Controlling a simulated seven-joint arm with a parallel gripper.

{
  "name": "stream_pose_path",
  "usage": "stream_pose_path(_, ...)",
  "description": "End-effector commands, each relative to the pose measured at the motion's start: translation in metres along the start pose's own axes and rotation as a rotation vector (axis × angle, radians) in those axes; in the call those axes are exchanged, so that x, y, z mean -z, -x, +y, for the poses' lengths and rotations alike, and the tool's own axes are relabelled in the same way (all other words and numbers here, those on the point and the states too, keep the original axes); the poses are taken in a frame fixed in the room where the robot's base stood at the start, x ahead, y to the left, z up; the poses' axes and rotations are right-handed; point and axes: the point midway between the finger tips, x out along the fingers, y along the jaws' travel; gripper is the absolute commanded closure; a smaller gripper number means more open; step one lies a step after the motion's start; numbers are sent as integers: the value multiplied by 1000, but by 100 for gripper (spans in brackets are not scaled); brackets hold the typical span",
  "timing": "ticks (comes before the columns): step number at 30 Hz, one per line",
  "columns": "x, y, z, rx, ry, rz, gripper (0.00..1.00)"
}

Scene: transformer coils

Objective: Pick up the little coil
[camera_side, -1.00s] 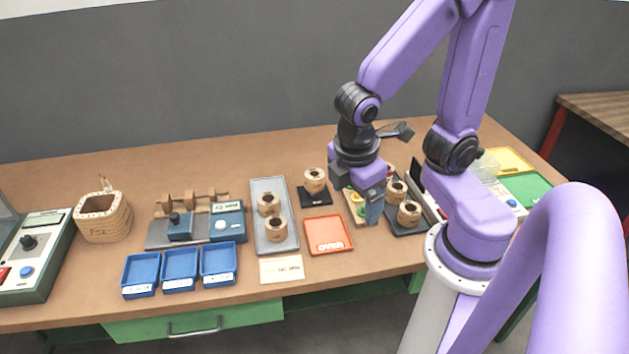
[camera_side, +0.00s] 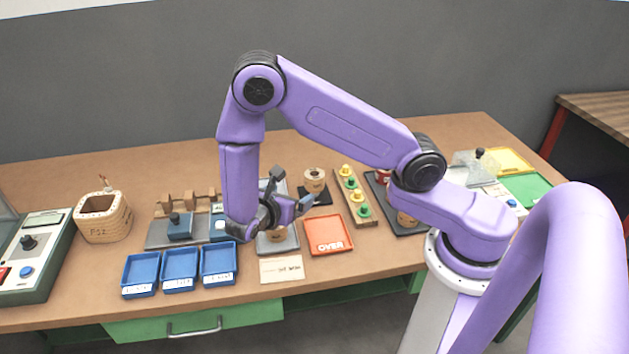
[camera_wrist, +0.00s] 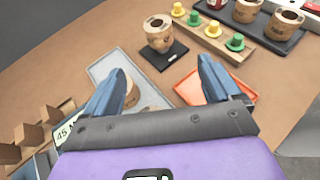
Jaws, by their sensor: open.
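Several tan wound coils are in view; I cannot tell by size which is the little one. One coil (camera_side: 277,236) shows partly under my gripper on the grey tray (camera_side: 290,244). In the wrist view a coil (camera_wrist: 132,92) on that tray is partly hidden by the left finger. Another coil (camera_side: 314,180) stands upright on a small black stand (camera_side: 318,198); it also shows in the wrist view (camera_wrist: 159,36). My gripper (camera_side: 302,205) is tilted above the grey tray. In the wrist view its blue fingers (camera_wrist: 160,80) are apart with nothing held between them.
An orange tray (camera_side: 328,235) marked "OVER" lies right of the grey tray. A wooden strip (camera_side: 367,217) holds yellow and green pegs. A dark tray (camera_side: 385,204) with coils is partly behind my arm. Blue bins (camera_side: 180,268) stand left. A paper label (camera_side: 282,269) lies in front.

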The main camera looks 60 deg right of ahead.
Motion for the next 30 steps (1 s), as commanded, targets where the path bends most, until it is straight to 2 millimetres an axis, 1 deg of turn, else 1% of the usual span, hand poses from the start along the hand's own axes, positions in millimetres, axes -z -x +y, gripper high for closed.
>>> stream_pose_path(5, 2, -14, 1, -1, 16, -14, 10)
stream_pose_path(18, 0, -94, 0, 3, 13, -13, 10)
stream_pose_path(21, 0, -109, 1, 1, 13, -12, 10)
stream_pose_path(24, 0, -119, 1, -1, 12, -11, 10)
stream_pose_path(30, -1, -130, 1, -1, 11, -11, 10)
